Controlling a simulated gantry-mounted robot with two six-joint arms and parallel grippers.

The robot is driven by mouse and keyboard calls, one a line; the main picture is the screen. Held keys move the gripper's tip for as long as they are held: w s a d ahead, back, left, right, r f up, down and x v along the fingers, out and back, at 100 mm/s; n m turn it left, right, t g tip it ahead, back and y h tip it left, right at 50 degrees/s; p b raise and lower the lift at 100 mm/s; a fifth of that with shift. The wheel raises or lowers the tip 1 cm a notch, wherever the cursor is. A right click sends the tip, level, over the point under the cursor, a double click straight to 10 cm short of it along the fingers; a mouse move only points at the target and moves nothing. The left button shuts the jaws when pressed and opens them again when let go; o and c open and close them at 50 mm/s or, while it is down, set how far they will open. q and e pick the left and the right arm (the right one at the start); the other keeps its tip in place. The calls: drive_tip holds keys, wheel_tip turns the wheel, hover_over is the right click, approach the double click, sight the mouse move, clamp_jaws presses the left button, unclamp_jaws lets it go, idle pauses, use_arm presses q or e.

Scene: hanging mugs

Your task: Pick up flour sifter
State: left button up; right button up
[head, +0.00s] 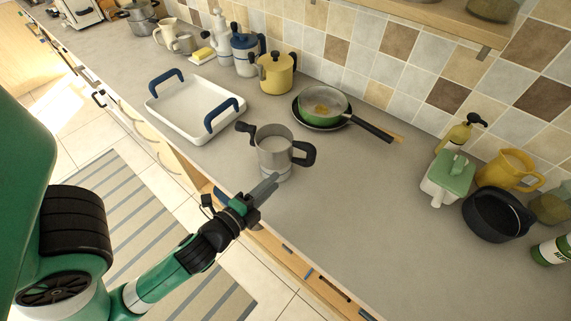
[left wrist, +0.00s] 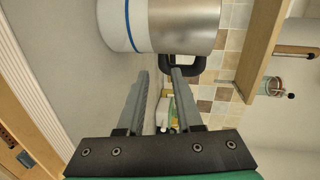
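The flour sifter (head: 274,158) is a metal cup with a dark crank on its left and a dark handle (head: 305,153) on its right. It stands upright near the counter's front edge. My left gripper (head: 272,186) is just in front of it, near its lower part. In the left wrist view the sifter's metal body (left wrist: 180,25) fills the top, with its dark handle (left wrist: 184,68) by the right fingertip. My left gripper (left wrist: 161,74) is open there, with a gap between its fingers and nothing held. My right gripper is not in view.
A white tray with blue handles (head: 190,114) lies left of the sifter. A pan and green pot (head: 323,108) stand behind it. A yellow pot (head: 276,74) stands further back. A black pot (head: 497,215) and pitchers are at right. Counter right of the sifter is clear.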

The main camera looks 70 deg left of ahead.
sight(296, 162)
use_arm(q)
drive_tip(key=p+x, duration=0.1)
drive_tip(key=x, duration=0.4)
drive_tip(key=shift+w+a+r+p, duration=0.1)
drive_tip(key=shift+w+a+p, duration=0.15)
drive_tip(key=shift+w+p, duration=0.1)
drive_tip(key=shift+w+a, duration=0.15)
drive_tip(key=shift+w, duration=0.15)
drive_tip(key=x, duration=0.4)
drive_tip(key=shift+w+a+r+p, duration=0.1)
drive_tip(key=shift+w+a+p, duration=0.05)
drive_tip(key=shift+w+p, duration=0.15)
drive_tip(key=shift+w+a, duration=0.2)
clamp_jaws()
idle(0.3)
